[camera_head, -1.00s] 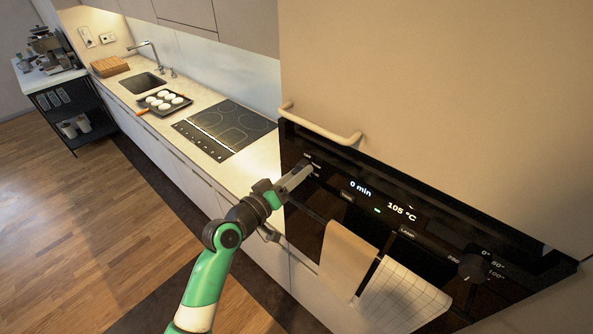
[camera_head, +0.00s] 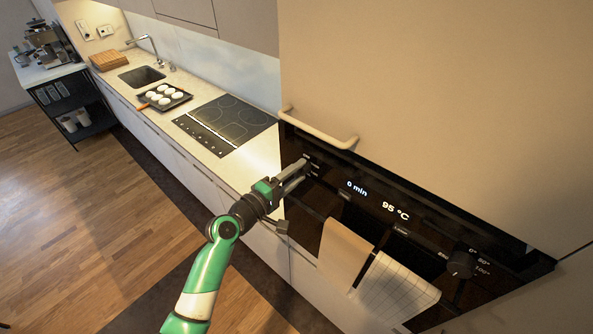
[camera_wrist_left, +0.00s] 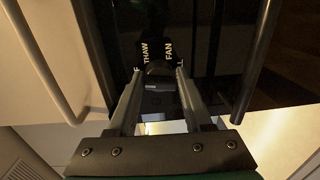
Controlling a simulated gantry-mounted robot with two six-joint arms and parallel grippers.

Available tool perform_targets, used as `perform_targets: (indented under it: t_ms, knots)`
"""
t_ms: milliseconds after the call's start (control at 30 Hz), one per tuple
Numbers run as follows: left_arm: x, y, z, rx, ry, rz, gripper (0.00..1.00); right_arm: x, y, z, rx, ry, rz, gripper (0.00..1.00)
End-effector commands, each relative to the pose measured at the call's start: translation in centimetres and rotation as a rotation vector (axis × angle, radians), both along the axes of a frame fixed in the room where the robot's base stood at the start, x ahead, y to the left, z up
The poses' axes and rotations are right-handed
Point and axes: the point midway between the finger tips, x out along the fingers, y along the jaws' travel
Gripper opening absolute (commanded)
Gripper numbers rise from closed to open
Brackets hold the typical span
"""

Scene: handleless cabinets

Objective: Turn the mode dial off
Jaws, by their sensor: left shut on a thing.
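The mode dial (camera_wrist_left: 160,72) is a dark round knob on the black oven panel, seen in the left wrist view between my fingertips. The words THAW and FAN and part of another label ending in F show around it. My left gripper (camera_head: 303,169) reaches the left end of the oven panel in the head view, its fingers shut on the dial, which they mostly hide there. The dial's pointer cannot be made out. My right gripper is not in view.
The oven (camera_head: 400,220) shows 0 min and 95 °C. A temperature dial (camera_head: 460,264) sits at its right end. A brown towel (camera_head: 343,252) and a checked towel (camera_head: 393,291) hang below the panel. A cabinet handle (camera_head: 325,134) juts out just above. The cooktop (camera_head: 225,124) lies left.

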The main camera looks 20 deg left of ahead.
Motion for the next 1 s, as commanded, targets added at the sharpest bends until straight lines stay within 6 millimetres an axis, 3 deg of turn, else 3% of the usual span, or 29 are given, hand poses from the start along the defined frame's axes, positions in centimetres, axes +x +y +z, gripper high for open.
perform_targets:
  t_ms: [33,300,900,933,1000]
  knots:
    - [0.05,-0.1,0.71,-0.032,-0.001,-0.002,0.0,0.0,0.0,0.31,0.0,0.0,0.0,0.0]
    - [0.08,-0.05,0.72,-0.15,0.037,-0.001,0.0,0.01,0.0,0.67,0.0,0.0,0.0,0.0]
    - [0.1,-0.01,0.77,-0.188,0.047,-0.001,0.0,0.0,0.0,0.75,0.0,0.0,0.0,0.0]
    - [0.1,0.0,0.78,-0.188,0.047,-0.001,0.56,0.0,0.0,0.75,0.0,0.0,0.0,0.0]
    - [0.1,0.0,0.72,-0.187,0.047,-0.001,0.68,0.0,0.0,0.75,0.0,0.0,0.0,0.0]
